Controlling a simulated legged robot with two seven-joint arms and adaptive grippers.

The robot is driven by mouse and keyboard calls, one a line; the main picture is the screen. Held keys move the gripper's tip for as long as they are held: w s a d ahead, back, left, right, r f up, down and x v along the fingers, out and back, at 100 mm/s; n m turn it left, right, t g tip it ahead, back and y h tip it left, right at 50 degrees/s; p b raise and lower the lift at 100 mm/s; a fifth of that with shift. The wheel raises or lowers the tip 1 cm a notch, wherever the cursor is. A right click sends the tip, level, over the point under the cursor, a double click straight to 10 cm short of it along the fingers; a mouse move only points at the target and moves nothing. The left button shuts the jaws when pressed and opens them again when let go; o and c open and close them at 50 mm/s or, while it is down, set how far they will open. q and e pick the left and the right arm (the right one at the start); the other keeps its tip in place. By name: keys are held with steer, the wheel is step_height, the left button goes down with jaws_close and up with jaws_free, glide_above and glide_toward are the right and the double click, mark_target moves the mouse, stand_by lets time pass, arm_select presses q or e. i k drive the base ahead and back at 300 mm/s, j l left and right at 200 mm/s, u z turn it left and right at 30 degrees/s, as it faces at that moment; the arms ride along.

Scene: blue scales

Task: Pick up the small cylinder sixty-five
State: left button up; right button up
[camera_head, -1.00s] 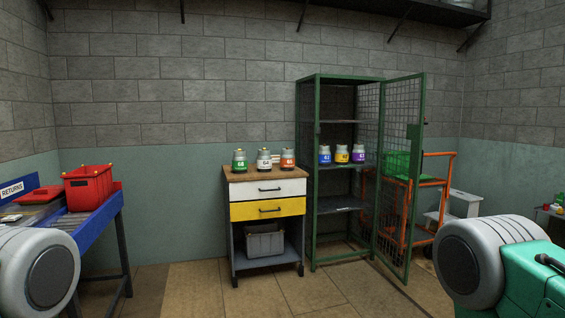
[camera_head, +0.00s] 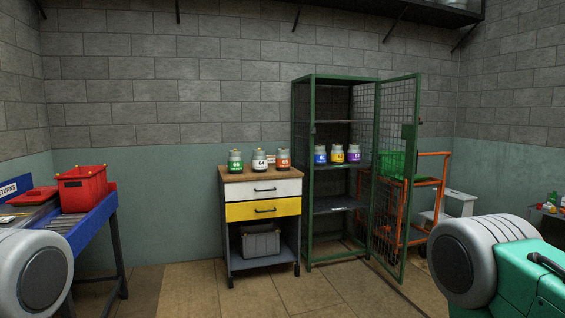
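Three small cylinders stand upright on the wooden top of the drawer cart (camera_head: 235,176): a green one (camera_head: 235,163) that seems to read 66, a white one (camera_head: 259,162) that seems to read 64, and an orange one (camera_head: 283,160) at the right, whose number is too small to read surely. Three more stand on a shelf of the green cabinet: blue (camera_head: 320,156), yellow (camera_head: 338,155) and purple (camera_head: 354,154). Neither of my grippers is in view; only upper parts of my arms show at the lower left and lower right.
The cabinet's mesh door (camera_head: 398,170) stands open to the right, before an orange trolley (camera_head: 432,157) with a green crate. A blue table (camera_head: 92,222) with a red bin (camera_head: 82,190) is at left. The floor before the cart is clear.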

mark_target(284, 159)
steer(key=i+z, duration=0.3)
steer(key=i, duration=4.15)
steer(key=l+z, duration=0.05)
